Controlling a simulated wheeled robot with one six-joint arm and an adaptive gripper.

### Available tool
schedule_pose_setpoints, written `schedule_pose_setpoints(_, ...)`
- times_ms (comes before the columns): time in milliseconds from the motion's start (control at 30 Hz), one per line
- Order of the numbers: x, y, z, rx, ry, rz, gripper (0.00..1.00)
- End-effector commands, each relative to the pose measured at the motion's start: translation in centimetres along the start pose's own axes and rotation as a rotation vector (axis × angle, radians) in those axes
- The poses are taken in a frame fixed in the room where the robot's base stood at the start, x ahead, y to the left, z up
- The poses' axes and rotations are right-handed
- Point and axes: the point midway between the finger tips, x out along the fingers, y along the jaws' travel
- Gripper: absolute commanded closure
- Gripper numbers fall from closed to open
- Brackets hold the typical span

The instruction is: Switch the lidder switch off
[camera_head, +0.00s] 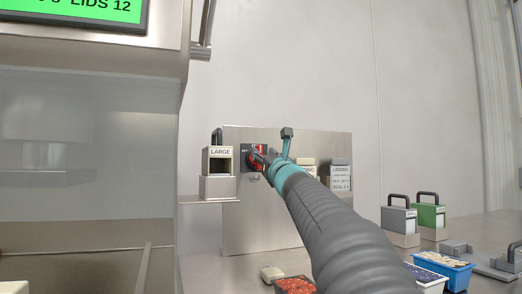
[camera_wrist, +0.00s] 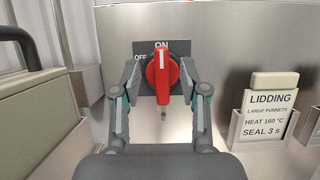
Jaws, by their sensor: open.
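The lidder switch is a red rotary knob (camera_wrist: 162,77) on a dark plate marked ON at the top and OFF at the upper left. Its white pointer line is upright, toward ON. In the head view the red knob (camera_head: 259,158) is partly hidden by my arm. My gripper (camera_wrist: 163,92) is in front of the plate, with one finger on each side of the knob. The fingers are open; whether they touch the knob I cannot tell.
A steel panel (camera_head: 240,225) carries the switch. A box labelled LARGE (camera_head: 220,152) stands left of it. A LIDDING card (camera_wrist: 269,117) sits in a holder to the right. Grey (camera_head: 399,219) and green (camera_head: 432,214) handled boxes and blue punnets (camera_head: 443,269) are at right.

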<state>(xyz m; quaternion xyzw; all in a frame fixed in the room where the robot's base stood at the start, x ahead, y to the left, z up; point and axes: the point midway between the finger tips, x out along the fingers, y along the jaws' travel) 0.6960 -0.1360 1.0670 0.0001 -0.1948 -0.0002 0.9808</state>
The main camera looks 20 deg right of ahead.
Motion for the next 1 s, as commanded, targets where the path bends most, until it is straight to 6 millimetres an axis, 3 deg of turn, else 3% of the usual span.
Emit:
schedule_pose_setpoints(300, 3.8, -0.2, 0.1, -0.001, 0.000, -0.002, 0.56)
schedule_pose_setpoints(700, 4.2, -0.2, 0.1, -0.001, -0.001, -0.003, 0.56)
schedule_pose_setpoints(900, 4.2, -0.3, 0.1, -0.002, -0.001, -0.003, 1.00)
schedule_pose_setpoints(1000, 4.2, -0.3, 0.1, -0.002, -0.001, -0.003, 1.00)
